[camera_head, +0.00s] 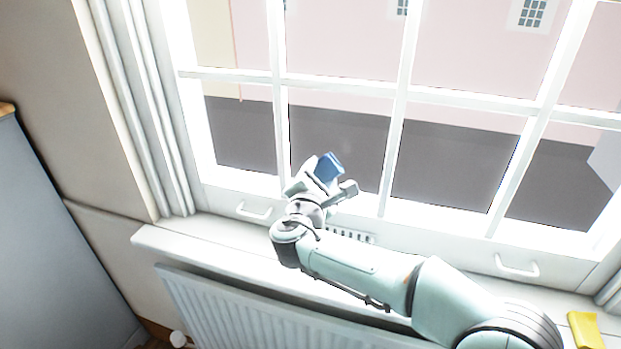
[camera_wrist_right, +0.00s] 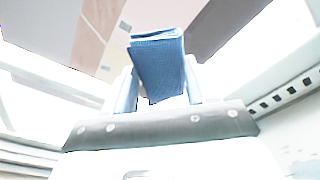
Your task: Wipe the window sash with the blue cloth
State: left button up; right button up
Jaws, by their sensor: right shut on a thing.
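The window sash (camera_head: 400,95) is a white frame with several panes, seen in the head view. My right gripper (camera_head: 325,178) is in front of its lower part, left of the middle. It is shut on the folded blue cloth (camera_head: 329,167), which sticks up between the fingers. The cloth also shows in the right wrist view (camera_wrist_right: 157,62), gripped between both fingers. I cannot tell whether the cloth touches the sash. My left gripper is in neither view.
A white sill (camera_head: 200,237) runs below the window, with a white radiator (camera_head: 230,312) under it. A yellow cloth-like item (camera_head: 584,330) lies at the right end of the sill. White handles (camera_head: 253,211) and (camera_head: 517,267) are on the lower sash rail. A grey panel (camera_head: 50,240) stands at left.

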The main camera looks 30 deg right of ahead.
aim_at(341, 172)
jog(key=s+d+b, duration=0.2)
jog(key=s+d, duration=0.1)
jog(key=shift+f, duration=0.1)
dwell(0.3)
jog(key=shift+w+a+p, duration=0.35)
jog(key=shift+w+a, duration=0.95)
jog(key=shift+w, duration=0.25)
jog(key=w+a+p, duration=0.1)
jog(key=w+a, duration=0.1)
jog(key=w, duration=0.1)
jog(key=shift+a, duration=0.4)
jog(key=b+v, duration=0.1)
jog(key=v, duration=0.5)
jog(key=shift+a+f, duration=0.2)
